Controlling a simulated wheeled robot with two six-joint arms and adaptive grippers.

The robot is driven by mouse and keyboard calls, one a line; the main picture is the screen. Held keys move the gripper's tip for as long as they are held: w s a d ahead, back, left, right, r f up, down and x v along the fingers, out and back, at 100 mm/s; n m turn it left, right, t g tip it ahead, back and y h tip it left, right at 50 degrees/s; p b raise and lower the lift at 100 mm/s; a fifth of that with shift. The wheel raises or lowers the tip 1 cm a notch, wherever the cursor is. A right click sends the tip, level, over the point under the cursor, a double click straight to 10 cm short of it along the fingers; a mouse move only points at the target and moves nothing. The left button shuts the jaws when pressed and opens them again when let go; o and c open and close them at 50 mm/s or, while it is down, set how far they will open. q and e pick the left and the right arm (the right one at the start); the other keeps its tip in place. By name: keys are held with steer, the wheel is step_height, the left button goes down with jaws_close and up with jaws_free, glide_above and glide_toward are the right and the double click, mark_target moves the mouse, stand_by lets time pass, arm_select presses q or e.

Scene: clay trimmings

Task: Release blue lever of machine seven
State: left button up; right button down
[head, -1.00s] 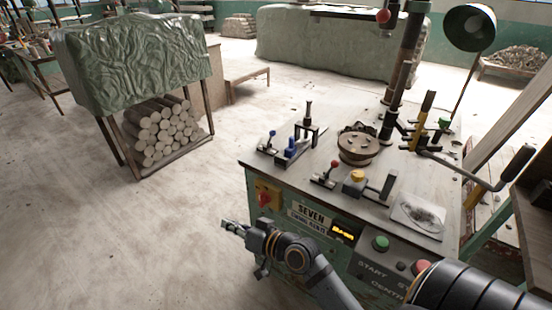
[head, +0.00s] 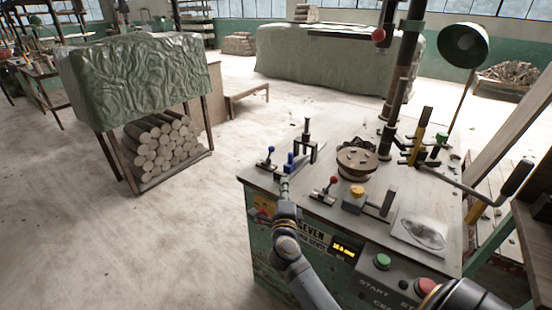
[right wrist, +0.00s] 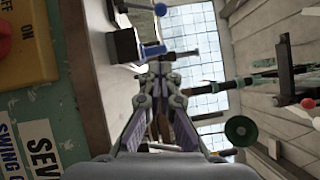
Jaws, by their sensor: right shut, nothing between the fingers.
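Machine seven (head: 300,250) is a green cabinet with a pale top. A small lever with a blue knob (head: 271,150) stands at the left of the top; a blue knob also shows at the top of the right wrist view (right wrist: 160,9). Beside it is a blue block (head: 290,160) in front of a dark upright clamp (head: 306,135). My right gripper (head: 285,184) is shut and empty at the top's front left edge, just in front of the blue parts. Its closed fingertips (right wrist: 160,70) appear close to a blue part (right wrist: 155,50); contact is unclear. My left gripper is out of view.
Green (head: 382,261) and red (head: 427,286) buttons are on the front panel. Floor is open to the left.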

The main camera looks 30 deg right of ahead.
mark_target(284, 166)
steer(key=x, duration=0.9)
steer(key=shift+w, duration=0.1)
steer(key=w, duration=0.2)
steer(key=w+b, duration=0.1)
steer(key=shift+w+r, duration=0.3)
steer(key=shift+w+a+r, duration=0.1)
steer(key=shift+w+r, duration=0.05)
steer(key=shift+w, duration=0.3)
